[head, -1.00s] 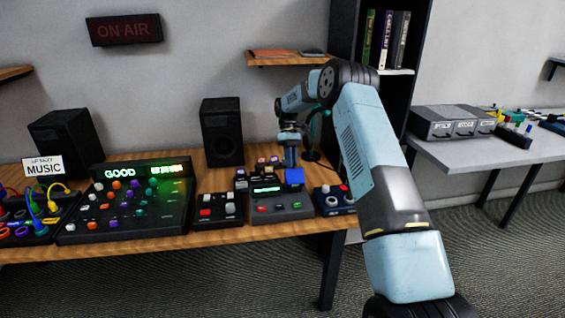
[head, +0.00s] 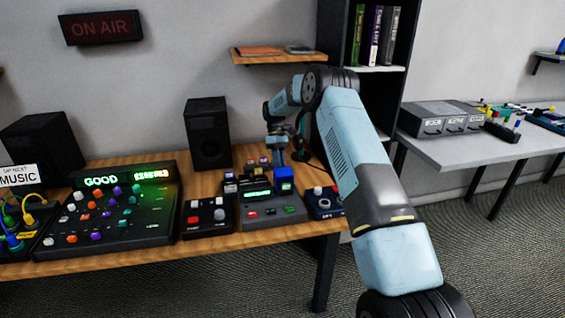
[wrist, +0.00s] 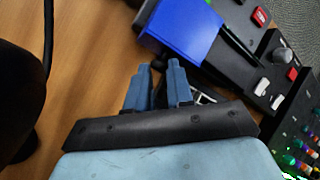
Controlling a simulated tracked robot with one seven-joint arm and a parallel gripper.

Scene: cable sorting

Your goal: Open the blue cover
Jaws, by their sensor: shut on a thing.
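The blue cover (head: 284,173) sits at the back right of a dark console (head: 262,212) with a green display. It also shows at the top of the wrist view as a flat blue panel (wrist: 188,35). My gripper (head: 277,152) reaches down just behind the cover. In the wrist view my gripper (wrist: 160,66) has its fingertips at the cover's near edge, with a small dark part between them. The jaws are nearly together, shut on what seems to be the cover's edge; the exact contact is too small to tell.
A small box with knobs (head: 324,202) stands right of the console, and a button box (head: 207,216) stands left. A mixer (head: 110,215) lies further left. A speaker (head: 207,135) and a shelf (head: 278,55) are behind. A grey table (head: 455,150) is at the right.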

